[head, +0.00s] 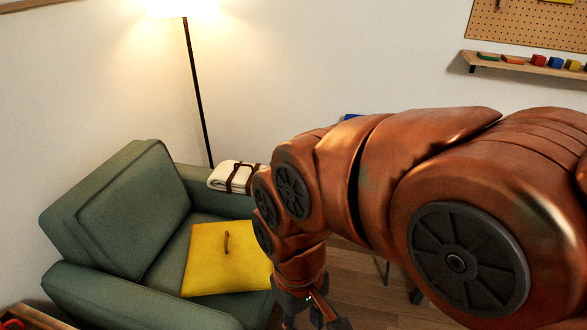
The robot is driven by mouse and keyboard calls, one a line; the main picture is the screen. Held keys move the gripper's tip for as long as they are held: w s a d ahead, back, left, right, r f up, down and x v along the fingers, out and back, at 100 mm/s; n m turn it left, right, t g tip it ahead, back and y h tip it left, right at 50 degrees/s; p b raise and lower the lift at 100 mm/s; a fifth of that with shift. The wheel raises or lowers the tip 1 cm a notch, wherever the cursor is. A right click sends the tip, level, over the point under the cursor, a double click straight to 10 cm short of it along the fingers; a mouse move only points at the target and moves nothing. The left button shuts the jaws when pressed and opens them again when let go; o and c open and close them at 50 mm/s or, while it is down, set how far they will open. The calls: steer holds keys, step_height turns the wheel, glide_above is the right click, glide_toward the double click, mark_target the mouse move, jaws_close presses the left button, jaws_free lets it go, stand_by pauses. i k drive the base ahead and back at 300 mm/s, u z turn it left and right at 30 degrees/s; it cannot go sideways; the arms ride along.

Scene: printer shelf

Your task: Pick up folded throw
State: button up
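The folded throw (224,175) looks like a cream bundle with dark brown straps. It lies on the far armrest of the green armchair (115,205), and my arm is close in front of its right end in the picture. My gripper (312,312) shows only partly at the bottom middle, pointing down, to the right of the chair seat and apart from the throw in the picture. Its fingertips are cut off or unclear, so I cannot tell whether it is open or shut. I see nothing held in the visible part.
A yellow square cushion (222,262) with a handle lies on the seat. A lit floor lamp (197,95) stands behind the chair. A wall shelf (525,67) with small coloured blocks is at upper right, below a pegboard (530,25). My arm hides much of the right side.

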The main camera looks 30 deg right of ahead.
mark_target(230, 176)
steer(key=z, duration=0.45)
steer(key=k, duration=0.5)
steer(key=z, duration=1.25)
steer(key=i, duration=1.6)
steer(key=u, duration=3.1)
